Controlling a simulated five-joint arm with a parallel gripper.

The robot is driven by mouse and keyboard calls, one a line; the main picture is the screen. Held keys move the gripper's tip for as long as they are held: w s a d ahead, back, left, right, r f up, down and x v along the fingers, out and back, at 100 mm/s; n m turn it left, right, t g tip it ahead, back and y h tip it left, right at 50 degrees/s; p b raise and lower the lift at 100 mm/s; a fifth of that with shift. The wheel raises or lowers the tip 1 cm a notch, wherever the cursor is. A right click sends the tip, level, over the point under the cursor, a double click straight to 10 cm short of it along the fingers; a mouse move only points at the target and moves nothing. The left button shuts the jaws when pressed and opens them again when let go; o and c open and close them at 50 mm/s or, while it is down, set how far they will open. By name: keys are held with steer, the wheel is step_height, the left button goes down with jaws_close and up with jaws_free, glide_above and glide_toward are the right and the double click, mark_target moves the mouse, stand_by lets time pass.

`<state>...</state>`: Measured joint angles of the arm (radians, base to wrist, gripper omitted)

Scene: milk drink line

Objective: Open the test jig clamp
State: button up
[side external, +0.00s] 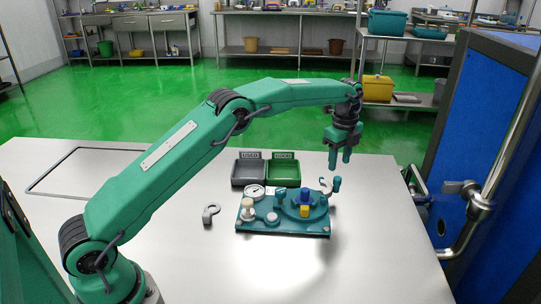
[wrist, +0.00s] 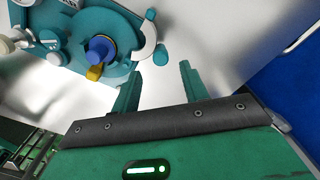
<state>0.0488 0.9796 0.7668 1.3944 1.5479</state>
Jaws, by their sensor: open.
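The test jig (side external: 285,228) is a teal plate on the table, with a round dial, pale knobs and a raised round seat. A blue and yellow piece (side external: 305,203) stands on the seat. It also shows in the wrist view (wrist: 99,51). At the jig's right back is the clamp, seen as a pale curved arm (side external: 325,186) beside a teal handle (side external: 337,184). The curved arm shows in the wrist view (wrist: 148,38). I cannot tell whether it presses on the piece. My gripper (side external: 339,160) is open and empty, above and slightly behind the clamp, fingers pointing down.
A grey bin (side external: 247,174) and a green bin (side external: 285,174) stand behind the jig. A loose grey hook-shaped part (side external: 210,213) lies left of it. A blue panel (side external: 500,150) with a metal handle stands at the right. The table front is clear.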

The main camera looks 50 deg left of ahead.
mark_target(336, 178)
steer(key=shift+r, duration=1.15)
steer(key=s+a+r+n+t, duration=0.25)
steer(key=s+r+n, duration=0.65)
steer(key=s+r, duration=0.9)
steer(key=s+f+n+t, duration=0.1)
steer(key=s+f+n, duration=0.3)
steer(key=s, duration=0.7)
steer(key=s+f+n+t, duration=0.2)
steer(key=s+n, duration=0.3)
steer(key=s, duration=0.7)
steer(key=shift+s+a+f, duration=0.2)
steer(key=shift+a+f, duration=0.1)
steer(key=shift+f, duration=0.6)
